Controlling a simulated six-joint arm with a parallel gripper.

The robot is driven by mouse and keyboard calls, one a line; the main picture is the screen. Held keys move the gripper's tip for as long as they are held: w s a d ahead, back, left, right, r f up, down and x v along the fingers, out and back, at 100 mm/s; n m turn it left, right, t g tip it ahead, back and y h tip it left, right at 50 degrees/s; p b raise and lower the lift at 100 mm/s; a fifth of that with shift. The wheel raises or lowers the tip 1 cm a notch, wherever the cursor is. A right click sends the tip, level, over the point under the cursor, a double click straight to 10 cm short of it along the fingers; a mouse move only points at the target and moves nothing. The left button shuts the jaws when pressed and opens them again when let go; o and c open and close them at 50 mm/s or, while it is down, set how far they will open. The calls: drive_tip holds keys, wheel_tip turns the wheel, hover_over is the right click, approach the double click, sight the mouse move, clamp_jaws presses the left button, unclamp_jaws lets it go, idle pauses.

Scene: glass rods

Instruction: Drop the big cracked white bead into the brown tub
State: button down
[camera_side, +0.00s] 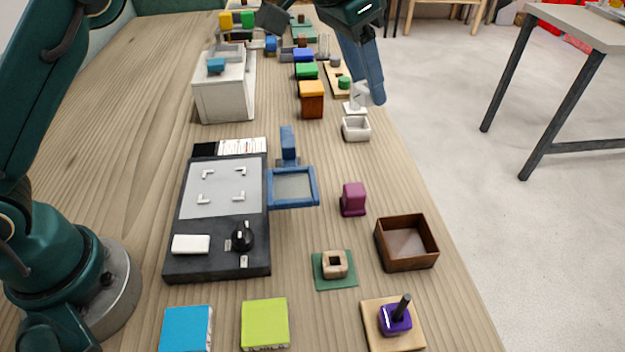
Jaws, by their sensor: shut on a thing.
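My gripper (366,92) is at the upper middle, pointing down, with one blue-grey finger showing clearly. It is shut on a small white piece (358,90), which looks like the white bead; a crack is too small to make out. A pale base shows just below the piece, and I cannot tell whether they touch. The brown tub (427,257) is open and looks empty. It stands at the right, well nearer the camera than my gripper.
A small white tub (356,135) stands just in front of my gripper. A purple block (353,199) lies between it and the brown tub. A square beige bead (335,264) rests on a green mat, and a purple bead sits on a peg (403,308). A blue-framed tray (293,203) stands left.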

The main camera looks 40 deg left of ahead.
drive_tip(key=s+d+f+m, duration=0.1)
drive_tip(key=d+f+m, duration=0.1)
drive_tip(key=d+f, duration=0.35)
drive_tip(key=m+h, duration=0.1)
drive_tip(key=m, duration=0.1)
hover_over(409, 254)
wheel_tip(409, 254, down, 4)
drive_tip(key=r, duration=0.1)
drive_tip(key=shift+g, duration=0.4)
drive_tip(key=shift+f, duration=3.1)
drive_tip(key=shift+c, duration=1.7)
unclamp_jaws()
drive_tip(key=shift+v, duration=2.55)
